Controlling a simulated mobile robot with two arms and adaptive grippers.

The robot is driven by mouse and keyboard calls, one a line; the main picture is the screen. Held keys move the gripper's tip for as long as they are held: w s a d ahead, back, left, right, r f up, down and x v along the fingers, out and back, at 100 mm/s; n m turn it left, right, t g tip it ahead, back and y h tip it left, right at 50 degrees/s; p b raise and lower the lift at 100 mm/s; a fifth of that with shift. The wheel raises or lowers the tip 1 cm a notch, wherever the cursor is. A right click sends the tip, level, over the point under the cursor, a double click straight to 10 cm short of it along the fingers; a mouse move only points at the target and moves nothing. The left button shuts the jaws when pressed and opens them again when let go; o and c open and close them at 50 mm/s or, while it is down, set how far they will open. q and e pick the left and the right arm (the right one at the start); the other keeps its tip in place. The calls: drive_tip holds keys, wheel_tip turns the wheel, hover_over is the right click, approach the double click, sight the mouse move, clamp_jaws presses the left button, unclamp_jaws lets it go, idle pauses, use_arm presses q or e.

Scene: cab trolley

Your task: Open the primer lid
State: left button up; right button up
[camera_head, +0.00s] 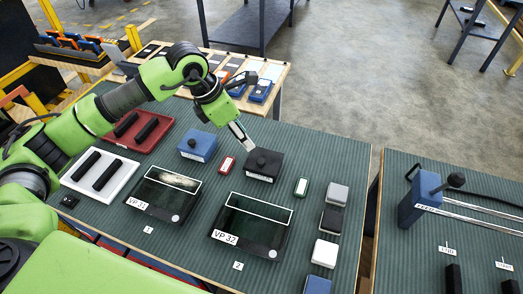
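A black box with a round knob on its lid (264,163) stands on the striped green table. A blue box with a dark knob (198,146) stands to its left. Both lids look shut. The labels are too small to read, so I cannot tell which one is the primer. My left gripper (243,139) points down at the upper left of the black box, close to its knob. Whether it touches the knob, and whether its fingers are open or shut, is not clear. My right gripper is not in view.
Two dark trays, VP 31 (160,197) and VP 32 (251,226), lie in front of the boxes. A small red item (226,164) and a green one (301,187) flank the black box. Several small blocks line the right edge. A blue lever device (421,199) stands on another table.

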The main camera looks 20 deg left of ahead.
use_arm(q)
drive_tip(key=p, duration=0.2)
approach(261, 161)
drive_tip(key=x, duration=0.6)
drive_tip(key=shift+w+d+f+p, duration=0.1)
drive_tip(key=shift+w+f+p, duration=0.05)
drive_tip(key=shift+f+p, duration=0.25)
drive_tip(key=shift+f, duration=0.25)
drive_tip(key=shift+w+d+f, duration=0.1)
drive_tip(key=shift+d+f, duration=0.05)
drive_tip(key=shift+f, duration=0.15)
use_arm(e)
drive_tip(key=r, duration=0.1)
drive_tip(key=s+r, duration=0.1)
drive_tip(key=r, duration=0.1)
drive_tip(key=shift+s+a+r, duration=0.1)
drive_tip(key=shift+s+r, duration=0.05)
use_arm(q)
clamp_jaws()
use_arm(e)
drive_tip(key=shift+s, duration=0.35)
